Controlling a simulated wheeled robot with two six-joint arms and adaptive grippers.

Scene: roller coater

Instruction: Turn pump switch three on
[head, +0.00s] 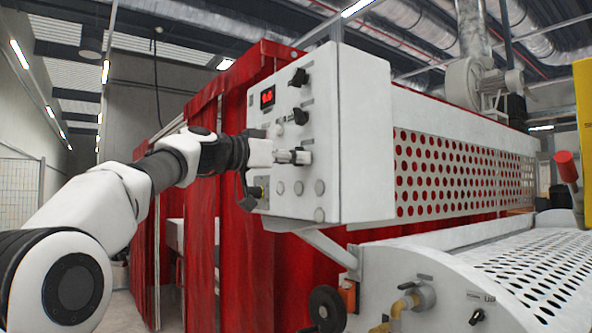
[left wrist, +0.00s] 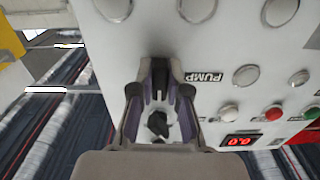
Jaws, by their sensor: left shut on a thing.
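The white control box (head: 360,140) has a column of black rotary switches on its face. The top switch (head: 299,77) and the middle switch (head: 300,116) are in plain view. My left gripper (head: 294,157) is at the third place down, against the panel, and covers the switch there in the head view. In the left wrist view its fingers (left wrist: 160,82) are shut on a black switch knob (left wrist: 160,73) beside a label reading PUMP (left wrist: 207,77). Another black knob (left wrist: 158,124) shows between the fingers. The held knob's on or off position cannot be told. My right gripper is not in view.
A red digital display (head: 267,97) is on the panel. Round grey buttons (head: 298,188) sit below my gripper. Red curtains (head: 200,220) hang behind the box. A perforated white machine cover (head: 540,270) lies at lower right.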

